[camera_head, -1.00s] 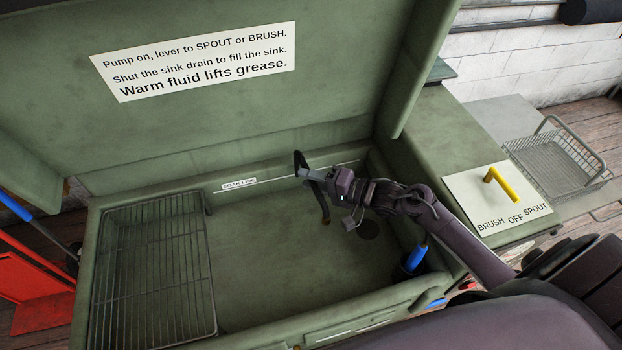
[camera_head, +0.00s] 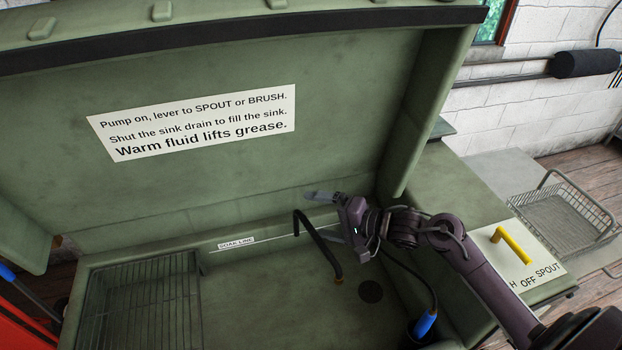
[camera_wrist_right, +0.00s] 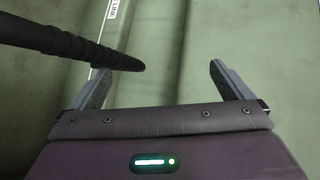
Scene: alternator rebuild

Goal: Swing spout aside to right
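The spout (camera_head: 318,242) is a dark curved tube at the back of the green sink. It arches forward, and its brownish outlet end hangs left of the round drain (camera_head: 371,291). In the right wrist view the spout (camera_wrist_right: 75,45) enters from the left and crosses past the left finger; its dark end lies between the fingers in the picture. My right gripper (camera_head: 327,218) is open just right of the spout's upper part. Its open fingers also show in the wrist view (camera_wrist_right: 160,85). Whether they touch the spout I cannot tell. My left gripper is out of view.
A wire rack (camera_head: 150,300) fills the sink's left side. A blue-handled brush (camera_head: 425,323) stands in a holder at the right. A yellow lever (camera_head: 514,243) is on the right ledge, with a wire basket (camera_head: 565,215) beyond. The raised lid (camera_head: 340,110) stands behind.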

